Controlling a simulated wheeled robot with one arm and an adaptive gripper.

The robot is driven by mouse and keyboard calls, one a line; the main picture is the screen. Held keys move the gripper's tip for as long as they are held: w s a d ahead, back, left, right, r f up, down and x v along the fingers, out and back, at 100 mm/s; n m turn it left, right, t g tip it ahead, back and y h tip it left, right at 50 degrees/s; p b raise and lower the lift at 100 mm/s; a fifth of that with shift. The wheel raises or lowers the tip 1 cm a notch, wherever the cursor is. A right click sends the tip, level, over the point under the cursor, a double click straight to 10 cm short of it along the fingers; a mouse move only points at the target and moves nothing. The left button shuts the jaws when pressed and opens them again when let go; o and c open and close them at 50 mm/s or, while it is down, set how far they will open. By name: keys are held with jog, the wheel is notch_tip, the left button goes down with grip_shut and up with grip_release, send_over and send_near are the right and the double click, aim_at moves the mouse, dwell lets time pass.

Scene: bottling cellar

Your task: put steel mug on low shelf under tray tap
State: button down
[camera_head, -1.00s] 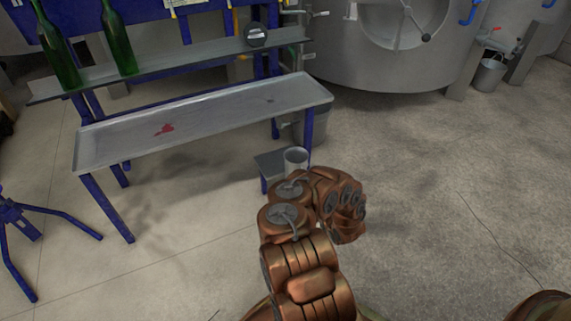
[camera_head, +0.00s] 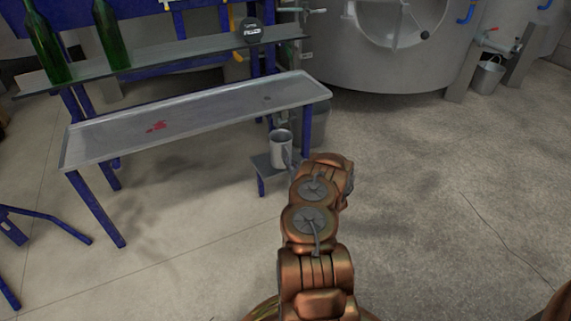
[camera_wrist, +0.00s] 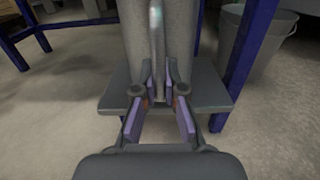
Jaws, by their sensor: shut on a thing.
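The steel mug (camera_head: 281,148) is a grey cylinder, upright, at the right end of the long tray in the head view. My gripper (camera_wrist: 160,103) is shut on its handle in the wrist view, where the mug's body (camera_wrist: 182,40) fills the top middle. The low shelf (camera_head: 262,168) is a small dark plate near the tray's right leg; it also shows in the wrist view (camera_wrist: 118,97) behind and below the mug. I cannot tell if the mug's base touches it. In the head view my arm hides the fingers. The tray tap is not clearly visible.
Green bottles (camera_head: 111,35) stand on the upper rack. Floor at right is clear.

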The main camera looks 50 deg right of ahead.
jog(key=shift+b+x, duration=1.05)
jog(key=shift+x, duration=0.55)
jog(key=shift+w+f+b, duration=0.15)
jog(key=shift+f+b, duration=0.15)
jog(key=shift+f, duration=0.5)
jog(key=c, duration=1.3)
grip_release()
jog(key=shift+f, duration=0.1)
jog(key=shift+o, duration=0.2)
